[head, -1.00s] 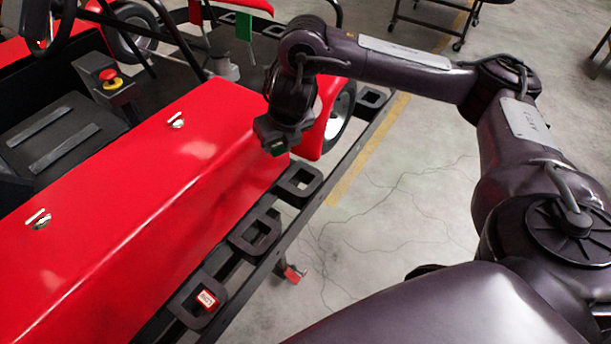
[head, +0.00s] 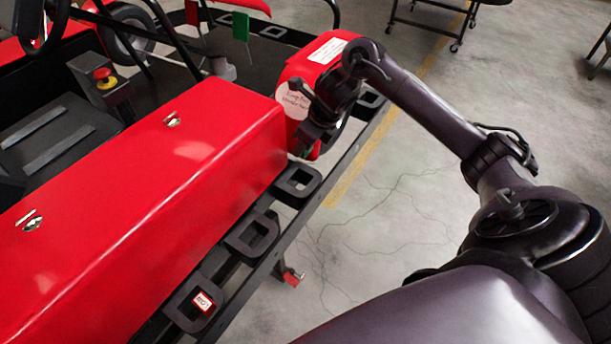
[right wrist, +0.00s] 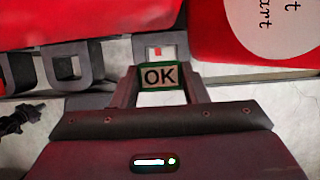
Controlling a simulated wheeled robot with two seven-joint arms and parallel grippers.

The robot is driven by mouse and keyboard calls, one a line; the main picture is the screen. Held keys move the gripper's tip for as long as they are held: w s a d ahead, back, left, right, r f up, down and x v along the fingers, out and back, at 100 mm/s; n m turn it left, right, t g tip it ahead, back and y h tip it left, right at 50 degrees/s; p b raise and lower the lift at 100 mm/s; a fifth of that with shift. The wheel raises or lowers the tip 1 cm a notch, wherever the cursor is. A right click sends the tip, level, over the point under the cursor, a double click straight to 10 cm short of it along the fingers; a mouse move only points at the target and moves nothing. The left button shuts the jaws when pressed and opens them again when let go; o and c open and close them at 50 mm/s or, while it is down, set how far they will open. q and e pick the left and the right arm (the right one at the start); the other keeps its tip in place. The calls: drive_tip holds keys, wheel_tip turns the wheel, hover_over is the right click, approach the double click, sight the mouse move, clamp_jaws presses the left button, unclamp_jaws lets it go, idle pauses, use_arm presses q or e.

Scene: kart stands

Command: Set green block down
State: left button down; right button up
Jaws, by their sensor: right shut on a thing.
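The green block (right wrist: 143,87) shows in the right wrist view, its face marked "OK" inside a green edge, between the two fingers of my right gripper (right wrist: 160,88). The gripper is shut on it. In the head view my right gripper (head: 302,150) is by the far end of the red kart body, near the black rail; the block is mostly hidden there. Square black holders line the rail: an empty near one (head: 265,238), an empty middle one (head: 313,181), and one at the front (head: 180,312) with a red-and-white block (head: 203,302). My left gripper is out of view.
The long red kart body (head: 150,200) runs beside the rail. A red rounded part with white labels (head: 292,103) stands close behind the gripper. A red-and-yellow button (head: 104,78) is at the left. Bare concrete floor (head: 390,200) lies right of the rail.

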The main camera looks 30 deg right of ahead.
wheel_tip(320, 180, down, 6)
drive_tip(key=shift+f+p, duration=0.1)
drive_tip(key=shift+p, duration=0.5)
wheel_tip(320, 180, down, 5)
drive_tip(key=shift+r+p, duration=0.15)
drive_tip(key=shift+p, duration=0.15)
drive_tip(key=shift+f, duration=0.45)
drive_tip(key=o, duration=0.9)
drive_tip(key=shift+o, duration=0.2)
